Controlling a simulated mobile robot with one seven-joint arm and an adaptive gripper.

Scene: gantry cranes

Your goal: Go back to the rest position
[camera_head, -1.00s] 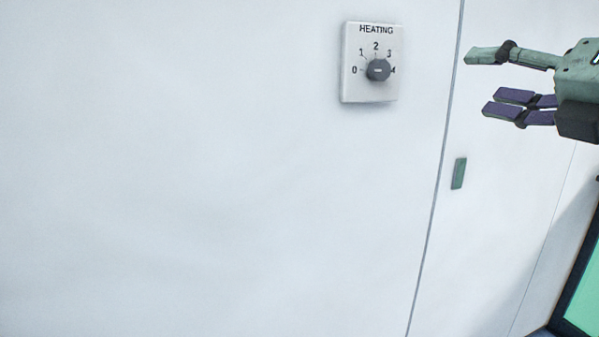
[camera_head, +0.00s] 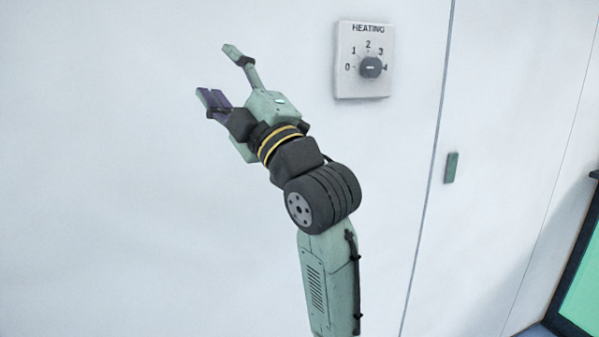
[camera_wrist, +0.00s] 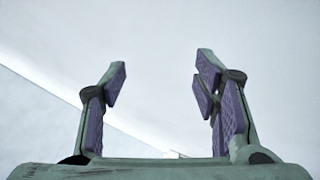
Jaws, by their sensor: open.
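My gripper (camera_head: 220,76) is in the left half of the head view, left of the heating panel and apart from it. Its fingers are spread and point up and to the left, with nothing between them. In the wrist view the open fingers (camera_wrist: 160,82) show purple pads with only pale wall beyond. My arm rises from the bottom of the head view, in front of the white wall.
A white heating panel (camera_head: 347,84) with a dark grey knob (camera_head: 371,67) and a scale from 0 to 4 is on the wall (camera_head: 120,220). A small green plate (camera_head: 451,167) sits right of a vertical seam. A dark-framed green panel (camera_head: 583,290) is at the lower right edge.

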